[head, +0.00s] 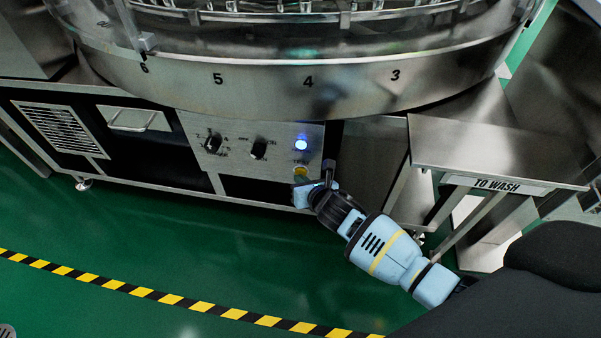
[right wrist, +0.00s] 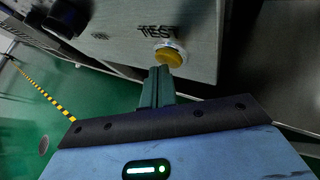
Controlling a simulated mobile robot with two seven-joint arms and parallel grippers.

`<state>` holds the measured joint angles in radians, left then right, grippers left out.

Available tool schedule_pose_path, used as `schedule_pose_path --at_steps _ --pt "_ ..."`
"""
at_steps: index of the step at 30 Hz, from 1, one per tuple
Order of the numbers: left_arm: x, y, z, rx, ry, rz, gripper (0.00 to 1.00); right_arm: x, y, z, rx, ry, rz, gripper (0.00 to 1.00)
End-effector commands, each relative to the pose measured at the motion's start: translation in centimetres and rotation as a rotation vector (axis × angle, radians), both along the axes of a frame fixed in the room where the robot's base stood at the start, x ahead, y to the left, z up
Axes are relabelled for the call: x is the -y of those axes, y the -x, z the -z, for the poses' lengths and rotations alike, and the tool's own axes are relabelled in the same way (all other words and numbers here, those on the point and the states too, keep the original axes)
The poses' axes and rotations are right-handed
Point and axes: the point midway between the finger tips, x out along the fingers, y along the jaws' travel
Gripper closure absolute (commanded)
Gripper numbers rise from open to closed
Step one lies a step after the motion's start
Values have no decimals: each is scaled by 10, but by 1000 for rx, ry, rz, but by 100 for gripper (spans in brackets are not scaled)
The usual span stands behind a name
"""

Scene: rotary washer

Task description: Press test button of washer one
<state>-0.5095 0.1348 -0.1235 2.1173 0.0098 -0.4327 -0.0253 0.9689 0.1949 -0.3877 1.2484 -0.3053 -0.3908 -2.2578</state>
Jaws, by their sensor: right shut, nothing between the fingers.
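The washer's steel control panel (head: 240,150) is on the front below the round drum. It carries black knobs, a lit blue button (head: 301,145) and, under it, the yellow test button (head: 300,170). In the right wrist view the yellow test button (right wrist: 170,56) sits below the word TEST. My right gripper (right wrist: 160,72) is shut and empty, its fingertips right at the lower edge of the button; I cannot tell whether they touch it. In the head view my right gripper (head: 300,183) partly covers the area below the button. My left gripper is not in view.
The drum (head: 240,85) with numbers 3 to 6 overhangs the panel. A steel shelf marked TO WASH (head: 490,155) stands to the right, close to my right arm. Green floor (head: 120,235) with a yellow-black stripe (head: 170,298) lies free in front.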

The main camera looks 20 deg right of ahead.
Motion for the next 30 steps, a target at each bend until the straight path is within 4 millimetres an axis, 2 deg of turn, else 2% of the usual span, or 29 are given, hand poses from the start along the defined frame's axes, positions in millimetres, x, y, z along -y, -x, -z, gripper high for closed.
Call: schedule_pose_path --at_steps 22,30 --pt "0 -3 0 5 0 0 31 3 -4 0 0 1 0 100" --pt "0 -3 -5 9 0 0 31 -1 3 -1 0 0 0 100"
